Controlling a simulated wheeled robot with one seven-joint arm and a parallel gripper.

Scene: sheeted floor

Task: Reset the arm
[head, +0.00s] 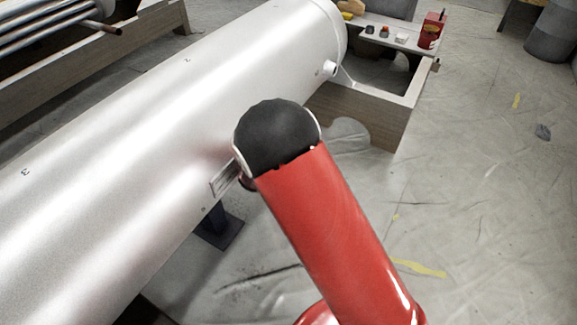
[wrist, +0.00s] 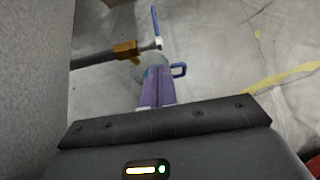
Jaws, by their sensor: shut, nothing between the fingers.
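My arm's red link and black joint fill the middle of the head view, in front of a large silver cylinder. My gripper cannot be made out there. In the wrist view, the purple fingers of my gripper (wrist: 157,88) stick out past the dark palm bar, shut together with nothing between them. Just beyond the tips, a grey-green part with a blue loop (wrist: 180,70) shows. I cannot tell whether the fingers touch it. A dark pipe with an orange-brown fitting (wrist: 126,51) comes in from the left, and a thin blue rod (wrist: 155,20) stands above.
The silver cylinder (head: 150,120) runs diagonally across the left. A wooden crate (head: 365,115) with a shelf of small items (head: 402,38) stands behind its far end. A dark blue-grey stand (head: 220,234) is under the cylinder. The sheeted floor (head: 480,200) at right is mostly clear, with yellow tape scraps.

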